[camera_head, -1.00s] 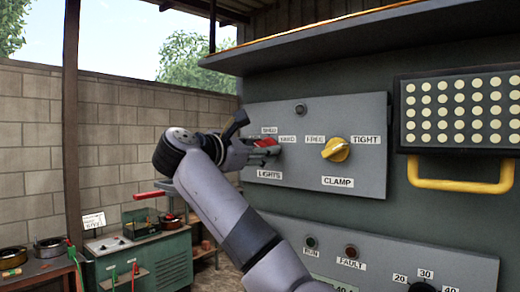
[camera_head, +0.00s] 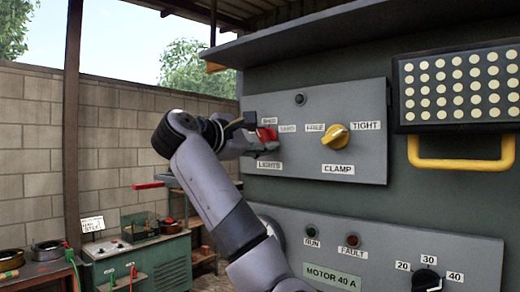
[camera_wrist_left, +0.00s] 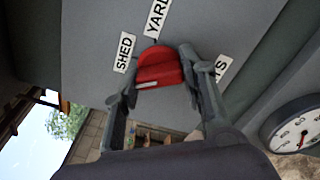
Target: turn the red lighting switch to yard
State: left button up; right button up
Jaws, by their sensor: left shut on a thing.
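The red lighting switch (camera_head: 267,134) is a knob on the grey upper panel, left of the yellow clamp knob. Its SHED label (camera_head: 268,121) and YARD label (camera_head: 288,129) are above and to the right; the LIGHTS label (camera_head: 269,166) is below. My left gripper (camera_head: 262,137) is at the switch, one finger above and one below. In the left wrist view the red knob (camera_wrist_left: 160,66) sits between the fingertips (camera_wrist_left: 155,80), which are shut on it. A pale mark shows on its near edge. Which label the switch points to is unclear. My right gripper is out of view.
The yellow clamp knob (camera_head: 336,137) is close on the right, on the same panel. A yellow handle (camera_head: 462,164) stands out under a dotted box. A lower panel (camera_head: 380,240) has lamps and a dial. A green cabinet (camera_head: 137,264) stands at the lower left.

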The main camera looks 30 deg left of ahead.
pick_arm(q)
jog(key=m+b, duration=0.1)
jog(key=m, duration=0.1)
jog(key=m+b, duration=0.1)
jog(key=m, duration=0.1)
jog(key=m+b, duration=0.2)
jog(key=shift+f, duration=0.25)
jog(key=m+b, duration=0.2)
jog(key=m, duration=0.3)
jog(key=shift+m+b, duration=0.3)
jog(key=shift+m, duration=0.1)
jog(key=m+b, duration=0.1)
jog(key=m, duration=0.2)
jog(key=shift+m, duration=1.8)
jog(key=shift+w+m, duration=0.1)
jog(key=shift+m, duration=0.2)
jog(key=o, duration=1.2)
jog(key=shift+r, duration=0.15)
jog(key=shift+c, duration=0.2)
jog(key=shift+s+r, duration=0.1)
jog(key=shift+s, duration=0.15)
